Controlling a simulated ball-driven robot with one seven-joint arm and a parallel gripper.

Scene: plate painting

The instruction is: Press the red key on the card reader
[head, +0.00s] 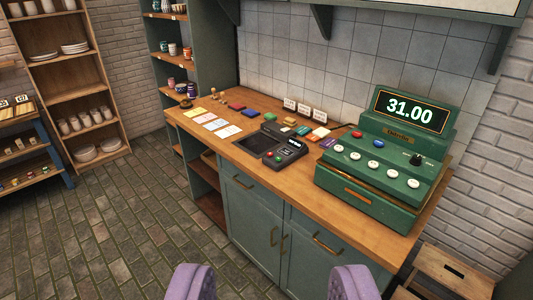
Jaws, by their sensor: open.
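The card reader (287,153) is a small dark device with a little lit display, lying on the wooden counter left of the green cash register.
The green cash register (377,165) reads 31.00 and stands right of the reader. A dark flat pad (257,143) lies left of the reader. White cards (215,125) and small coloured items lie further left and behind. A wooden stool (450,272) stands lower right.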

